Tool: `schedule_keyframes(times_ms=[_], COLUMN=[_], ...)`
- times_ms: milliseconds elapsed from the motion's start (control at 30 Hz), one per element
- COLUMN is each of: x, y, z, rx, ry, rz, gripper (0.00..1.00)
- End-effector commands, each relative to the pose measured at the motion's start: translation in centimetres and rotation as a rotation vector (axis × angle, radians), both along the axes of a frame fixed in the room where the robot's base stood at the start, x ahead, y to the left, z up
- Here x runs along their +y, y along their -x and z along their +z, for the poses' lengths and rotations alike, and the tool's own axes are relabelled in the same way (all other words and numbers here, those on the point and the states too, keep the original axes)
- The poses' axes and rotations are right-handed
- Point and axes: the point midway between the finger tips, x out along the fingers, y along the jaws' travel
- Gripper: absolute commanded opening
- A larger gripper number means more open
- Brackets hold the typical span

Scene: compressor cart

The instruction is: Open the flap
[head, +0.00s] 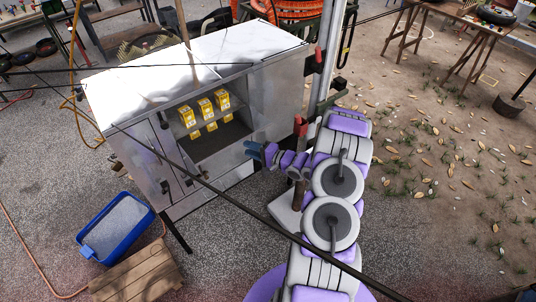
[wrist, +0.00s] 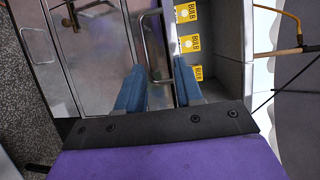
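The metal cabinet (head: 275,95) has a white, worn top and an open compartment holding yellow bulb boxes (head: 204,108). In the wrist view, a smooth grey panel (wrist: 98,65) lies beside the compartment and may be the flap; I cannot be sure. A U-shaped metal bar handle (wrist: 148,50) is by its edge, in line with the gap between my fingers. My gripper (head: 255,152) has blue fingers and is in front of the cabinet's right part. In the wrist view its fingers (wrist: 158,88) are apart with nothing held. Contact with the handle cannot be told.
A blue bin (head: 115,230) and a wooden crate (head: 138,275) sit on the ground at the cabinet's front left. A thin dark cable or pole (head: 235,200) crosses the head view diagonally. Leaf-strewn ground (head: 430,150) at right is mostly clear.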

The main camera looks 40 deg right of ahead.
Motion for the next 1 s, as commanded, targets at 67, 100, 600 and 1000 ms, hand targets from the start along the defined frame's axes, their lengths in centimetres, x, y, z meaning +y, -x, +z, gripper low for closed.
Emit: schedule_keyframes(times_ms=[67, 100, 600, 1000], x=[-0.7, -1.0, -3.0, -3.0], y=[1.4, 2.0, 6.7, 6.8], z=[0.2, 0.3, 0.7, 0.7], rx=[0.001, 0.001, 0.002, 0.003], ry=[0.000, 0.001, 0.004, 0.003], rz=[-0.003, -0.002, 0.004, 0.003], gripper=[0.36, 0.36, 0.36, 0.36])
